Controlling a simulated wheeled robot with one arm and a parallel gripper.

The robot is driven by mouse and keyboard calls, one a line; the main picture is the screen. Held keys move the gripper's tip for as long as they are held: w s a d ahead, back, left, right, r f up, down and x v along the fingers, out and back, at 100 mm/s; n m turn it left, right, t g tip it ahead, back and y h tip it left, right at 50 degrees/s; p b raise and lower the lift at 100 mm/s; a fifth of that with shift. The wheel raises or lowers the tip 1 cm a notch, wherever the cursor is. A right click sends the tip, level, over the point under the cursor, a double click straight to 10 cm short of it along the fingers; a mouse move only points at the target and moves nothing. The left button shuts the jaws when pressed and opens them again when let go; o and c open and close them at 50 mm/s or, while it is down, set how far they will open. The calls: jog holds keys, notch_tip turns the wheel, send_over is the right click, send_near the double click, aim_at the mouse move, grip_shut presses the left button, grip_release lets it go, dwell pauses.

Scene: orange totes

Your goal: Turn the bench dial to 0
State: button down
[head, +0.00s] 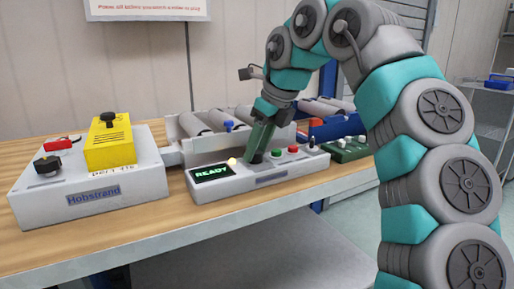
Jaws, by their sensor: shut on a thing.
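The bench console (255,181) is a low light-grey box with a lit green READY display (212,173), standing on the wooden bench. My gripper (256,158) points down onto the console's top, between a pale yellow button (232,161) and a green button (276,153). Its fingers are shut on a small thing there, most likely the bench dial. The fingers hide that thing, so its pointer and setting cannot be read. A separate black knob (46,165) sits on the white Hobstrand box (95,198) at the left, away from my gripper.
A yellow block (109,147) with a black knob stands on the Hobstrand box. Red buttons and a small lever are right of my gripper. Grey rollers (205,122) lie behind the console; a green box (345,149) stands to its right. The bench's front strip is clear.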

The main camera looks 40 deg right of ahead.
jog(key=shift+n+g+y, duration=0.3)
jog(key=shift+n+y, duration=0.2)
jog(key=shift+n, duration=0.9)
jog(key=shift+d, duration=0.1)
jog(key=shift+c, duration=2.3)
grip_release()
